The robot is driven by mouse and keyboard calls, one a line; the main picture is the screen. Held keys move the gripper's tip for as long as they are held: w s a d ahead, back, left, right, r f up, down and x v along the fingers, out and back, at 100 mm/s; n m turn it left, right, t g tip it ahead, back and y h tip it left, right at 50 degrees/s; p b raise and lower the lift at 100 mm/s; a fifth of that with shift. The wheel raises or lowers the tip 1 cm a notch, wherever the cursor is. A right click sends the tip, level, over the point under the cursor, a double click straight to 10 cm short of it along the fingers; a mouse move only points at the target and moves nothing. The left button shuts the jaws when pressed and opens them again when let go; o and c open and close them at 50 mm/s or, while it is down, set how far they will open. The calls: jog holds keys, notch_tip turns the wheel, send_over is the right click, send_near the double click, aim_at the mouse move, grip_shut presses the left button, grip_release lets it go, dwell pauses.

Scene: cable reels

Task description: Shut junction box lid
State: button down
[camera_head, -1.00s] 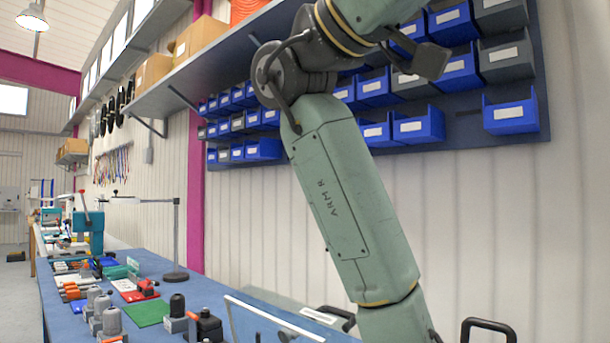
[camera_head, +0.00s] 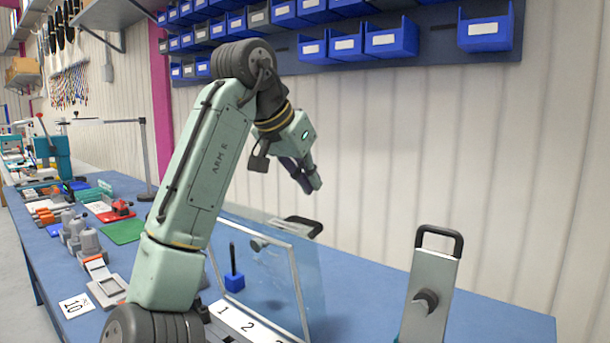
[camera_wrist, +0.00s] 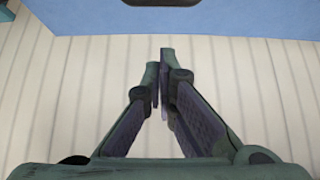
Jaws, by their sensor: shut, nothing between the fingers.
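No junction box is plainly recognisable. A clear panel with a light frame (camera_head: 294,290) stands tilted up over the blue bench, behind a white strip numbered 1 and 2 (camera_head: 240,324); it may be the raised lid, but I cannot tell. My arm hides part of what lies in front of it. My gripper (camera_head: 314,185) is above and behind the panel, near the wall, apart from it. In the wrist view my gripper (camera_wrist: 160,62) is shut and empty, with the ribbed wall behind it.
A metal plate with a black handle (camera_head: 430,295) stands to the right of the panel. A blue block with a black rod (camera_head: 234,280) shows by the panel. Blue bins (camera_head: 390,40) hang on the wall above. The left bench holds several tools and fixtures.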

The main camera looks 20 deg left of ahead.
jog(key=p+x, duration=0.2)
jog(key=x, duration=0.5)
jog(key=s, duration=0.1)
jog(key=s+a, duration=0.1)
jog(key=s, duration=0.1)
jog(key=shift+s+a, duration=0.2)
jog(key=shift+s, duration=0.05)
jog(key=shift+s+f, duration=0.1)
jog(key=shift+s, duration=0.05)
